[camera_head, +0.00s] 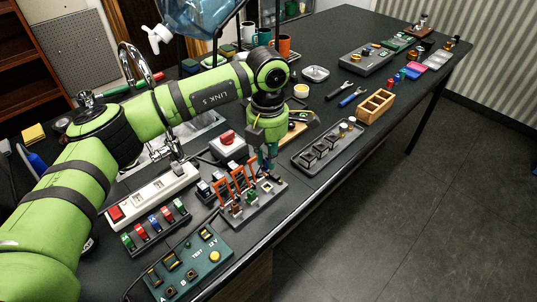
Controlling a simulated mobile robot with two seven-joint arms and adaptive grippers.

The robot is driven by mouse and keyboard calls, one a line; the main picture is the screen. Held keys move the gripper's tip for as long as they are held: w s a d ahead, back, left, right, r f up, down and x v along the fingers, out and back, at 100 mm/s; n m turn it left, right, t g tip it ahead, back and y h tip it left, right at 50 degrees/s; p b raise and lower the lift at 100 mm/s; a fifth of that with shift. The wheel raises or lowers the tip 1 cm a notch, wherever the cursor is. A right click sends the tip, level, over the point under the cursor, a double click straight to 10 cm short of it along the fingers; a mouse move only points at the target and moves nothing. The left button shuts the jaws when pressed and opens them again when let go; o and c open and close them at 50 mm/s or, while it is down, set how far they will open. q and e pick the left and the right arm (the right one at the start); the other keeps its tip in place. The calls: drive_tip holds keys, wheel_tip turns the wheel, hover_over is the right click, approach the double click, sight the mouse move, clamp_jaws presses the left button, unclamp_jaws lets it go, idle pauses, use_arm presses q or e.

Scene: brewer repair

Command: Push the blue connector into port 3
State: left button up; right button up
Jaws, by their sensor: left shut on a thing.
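My left gripper (268,150) points down at the right end of the grey port board (272,206), shut on a small blue-green piece. The piece looks like the blue connector, but the fingers hide most of it. I cannot tell whether it touches the board. The board has a row of upright orange levers (236,174) and small green and brown parts. The port numbers are too small to read, so I cannot pick out port 3. My right gripper is not in view.
A holder with several coloured pieces (154,224), a power strip (150,195) and a green test panel (190,268) stand left of and in front of the board. A dark tray (327,146) lies to its right. A red-buttoned box (228,143) is behind. The table's front edge is close.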

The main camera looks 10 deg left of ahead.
use_arm(q)
drive_tip(key=shift+s+f, duration=0.1)
drive_tip(key=shift+f, duration=0.05)
drive_tip(key=shift+s+a+f+b, duration=0.1)
drive_tip(key=shift+a+f+b, duration=0.05)
drive_tip(key=shift+f+b, duration=1.15)
drive_tip(key=shift+f, duration=1.5)
drive_tip(key=shift+r, duration=0.1)
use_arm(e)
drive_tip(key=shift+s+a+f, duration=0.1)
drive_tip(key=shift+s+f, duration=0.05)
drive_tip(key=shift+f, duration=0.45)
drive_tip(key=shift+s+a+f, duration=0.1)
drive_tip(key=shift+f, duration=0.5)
use_arm(q)
drive_tip(key=shift+b, duration=0.5)
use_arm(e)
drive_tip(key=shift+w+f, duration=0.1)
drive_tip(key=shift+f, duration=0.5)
use_arm(q)
drive_tip(key=shift+f+b, duration=0.7)
drive_tip(key=shift+b, duration=0.1)
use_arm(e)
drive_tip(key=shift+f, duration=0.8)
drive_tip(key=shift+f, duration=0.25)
use_arm(q)
drive_tip(key=o, duration=0.9)
